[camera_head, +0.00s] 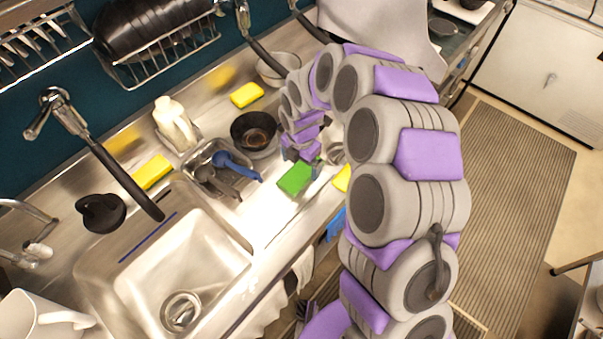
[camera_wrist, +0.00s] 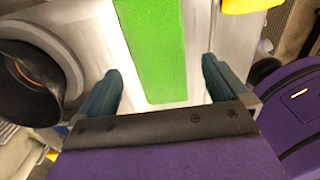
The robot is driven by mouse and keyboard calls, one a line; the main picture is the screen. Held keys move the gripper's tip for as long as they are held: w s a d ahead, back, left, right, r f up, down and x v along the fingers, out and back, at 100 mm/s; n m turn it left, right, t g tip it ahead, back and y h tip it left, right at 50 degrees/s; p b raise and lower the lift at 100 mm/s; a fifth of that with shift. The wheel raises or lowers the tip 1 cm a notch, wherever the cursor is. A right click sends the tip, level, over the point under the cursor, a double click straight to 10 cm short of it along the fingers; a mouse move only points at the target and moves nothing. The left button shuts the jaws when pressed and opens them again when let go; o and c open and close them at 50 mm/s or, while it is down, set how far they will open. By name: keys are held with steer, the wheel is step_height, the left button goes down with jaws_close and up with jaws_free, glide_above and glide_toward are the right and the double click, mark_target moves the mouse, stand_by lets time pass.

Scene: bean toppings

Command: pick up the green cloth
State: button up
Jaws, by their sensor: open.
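The green cloth (camera_head: 295,179) lies flat on the steel counter, right of the sink, in the head view. In the wrist view the green cloth (camera_wrist: 155,45) runs down from the top edge, and its near end lies between my finger lines. My gripper (camera_wrist: 162,85) is open, with one dark teal finger on each side of the cloth and nothing held. In the head view my gripper (camera_head: 302,153) is just above the cloth's upper right end, partly hidden by my arm. I cannot tell its exact height over the cloth.
A dark bowl (camera_head: 254,133) stands left of my gripper; a dark round bowl (camera_wrist: 30,85) shows left in the wrist view. A yellow sponge (camera_head: 342,178) lies right of the cloth. A tray (camera_head: 222,195) with blue and dark utensils and the sink basin (camera_head: 170,270) are to the left.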

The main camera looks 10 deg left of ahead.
mark_target(300, 170)
steer(key=f, duration=0.3)
steer(key=shift+w+a+f+b, duration=0.2)
steer(key=shift+a+f+b, duration=0.1)
steer(key=shift+a+f, duration=0.1)
steer(key=shift+d+r, duration=0.15)
steer(key=shift+d, duration=0.35)
steer(key=shift+c, duration=1)
steer(key=shift+a, duration=0.3)
steer(key=c, duration=0.9)
steer(key=shift+r+p, duration=0.55)
steer(key=shift+r, duration=1.3)
steer(key=s+d, duration=0.1)
steer(key=s, duration=0.4)
steer(key=s+d+r+p, duration=0.1)
steer(key=s, duration=0.4)
steer(key=s+d+p, duration=0.1)
steer(key=s, duration=0.4)
steer(key=shift+s+r, duration=0.15)
steer(key=shift+s, duration=0.25)
